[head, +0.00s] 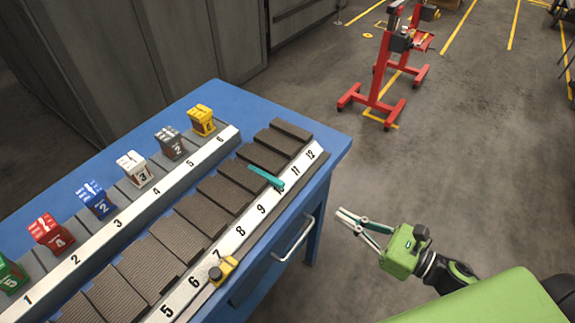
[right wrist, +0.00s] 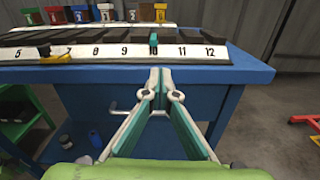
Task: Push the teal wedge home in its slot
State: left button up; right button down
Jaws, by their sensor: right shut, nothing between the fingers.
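The teal wedge (head: 266,176) lies among the dark ribbed blocks of the front row, by number 10, and its near end sticks out over the white number strip (head: 236,235). In the right wrist view the teal wedge (right wrist: 153,38) shows its end just above the 10. My right gripper (head: 342,214) is shut and empty, out past the table's front edge and apart from the wedge. In the right wrist view the right gripper's fingertips (right wrist: 161,74) point toward the table, below the 10. How deep the wedge sits is hidden. My left gripper is not in view.
A yellow piece with a dark knob (head: 222,270) sits on the strip near 6 and 7. Several coloured numbered blocks stand in the back row, such as the yellow one (head: 201,120). A handle (head: 293,240) juts from the blue table's (head: 338,146) front. A red stand (head: 378,90) is behind.

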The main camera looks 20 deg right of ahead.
aim_at(283, 185)
jog(key=shift+n, duration=0.5)
jog(key=p+x, duration=0.1)
jog(key=x, duration=0.3)
jog(key=r+p+x, duration=0.1)
jog(key=p+x, duration=0.1)
jog(key=x, duration=0.2)
jog(key=a+p+x, duration=0.1)
jog(key=p+x, duration=0.1)
jog(key=x, duration=0.2)
jog(key=shift+s+a+r, duration=0.2)
jog(key=shift+r, duration=0.2)
jog(key=shift+w+a+f+p, duration=0.15)
jog(key=shift+w+a+p, duration=0.2)
jog(key=shift+w+p, duration=0.1)
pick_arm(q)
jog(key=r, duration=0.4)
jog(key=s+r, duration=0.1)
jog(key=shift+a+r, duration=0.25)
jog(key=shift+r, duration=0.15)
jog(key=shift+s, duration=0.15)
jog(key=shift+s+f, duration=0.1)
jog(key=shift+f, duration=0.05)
pick_arm(e)
jog(key=shift+w+a+f, duration=0.1)
